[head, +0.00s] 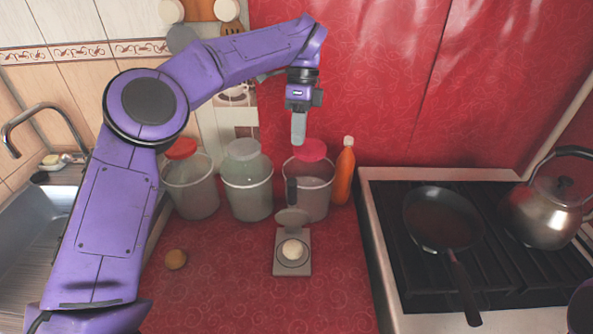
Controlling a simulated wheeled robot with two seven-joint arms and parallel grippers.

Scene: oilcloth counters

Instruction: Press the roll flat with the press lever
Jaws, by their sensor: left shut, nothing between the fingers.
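The grey press (279,268) stands on the red counter, open. Its round upper plate (291,217) is tilted up at the back, and its dark lever (291,191) points upward in front of a jar. A pale round roll (292,249) lies on the lower plate, under nothing. My left gripper (299,142) is shut and empty, pointing down. In the picture it is above the lever and apart from it. My right gripper is out of view.
Three lidded jars (247,195) and an orange bottle (344,175) stand behind the press. The stove with a pan (443,220) and kettle (553,212) is at right, the sink (45,225) at left. The counter's front is clear.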

